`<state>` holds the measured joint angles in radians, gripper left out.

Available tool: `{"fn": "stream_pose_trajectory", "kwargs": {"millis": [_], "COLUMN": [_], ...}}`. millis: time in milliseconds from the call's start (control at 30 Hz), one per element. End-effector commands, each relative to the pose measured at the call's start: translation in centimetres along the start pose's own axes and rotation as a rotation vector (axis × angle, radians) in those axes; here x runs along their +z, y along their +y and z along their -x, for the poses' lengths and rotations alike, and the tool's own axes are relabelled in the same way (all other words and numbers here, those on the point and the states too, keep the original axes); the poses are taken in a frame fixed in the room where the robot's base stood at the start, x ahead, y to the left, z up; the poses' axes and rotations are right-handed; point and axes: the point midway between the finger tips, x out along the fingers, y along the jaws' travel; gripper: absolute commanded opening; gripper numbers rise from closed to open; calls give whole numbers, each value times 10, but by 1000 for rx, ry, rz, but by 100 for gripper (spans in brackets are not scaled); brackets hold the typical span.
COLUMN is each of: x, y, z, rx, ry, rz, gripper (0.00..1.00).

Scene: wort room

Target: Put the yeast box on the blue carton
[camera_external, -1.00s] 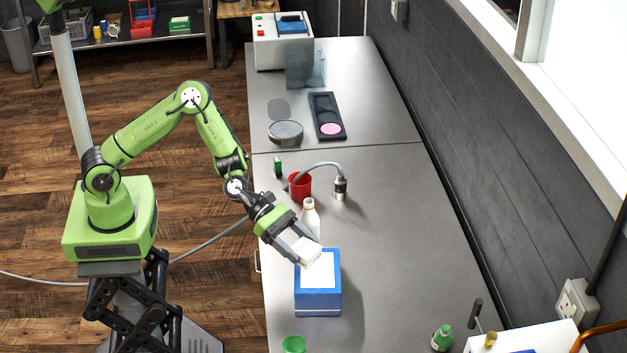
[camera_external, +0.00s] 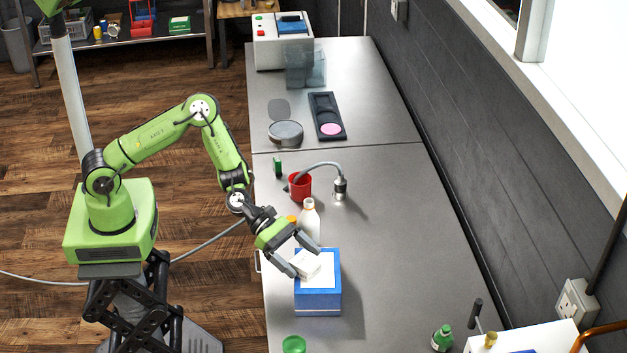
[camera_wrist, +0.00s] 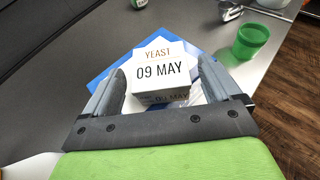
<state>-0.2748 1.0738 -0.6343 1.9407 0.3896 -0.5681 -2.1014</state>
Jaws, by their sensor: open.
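The yeast box (camera_external: 306,264) is a small white box. Its label "YEAST 09 MAY" reads clearly on the yeast box in the wrist view (camera_wrist: 160,70). It sits on the white top of the blue carton (camera_external: 318,301); the blue carton's edge also shows in the wrist view (camera_wrist: 103,78). My gripper (camera_external: 303,262) is open, with one finger on each side of the yeast box. In the wrist view my gripper (camera_wrist: 160,88) shows a gap between the box and at least one finger. The box's underside is hidden.
A green cup (camera_external: 293,344) stands at the front edge and a green-capped bottle (camera_external: 442,338) at right. The bench right of the carton is clear.

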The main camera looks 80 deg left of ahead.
Motion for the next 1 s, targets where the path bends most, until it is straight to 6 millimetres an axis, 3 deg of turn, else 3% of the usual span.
{"fn": "stream_pose_trajectory", "kwargs": {"millis": [167, 500, 700, 767, 833, 1000], "x": [3, 2, 3, 5, 6, 6], "y": [2, 1, -1, -7, -17, -32], "z": [15, 102, 122, 126, 134, 183], "rx": [3, 4, -4, -25, -72, -244], "ry": [1, 2, 7, 34, 98, 334], "rz": [0, 1, -26, -122, -337, -1053], "gripper": [91, 91, 91, 91, 91, 91]}}
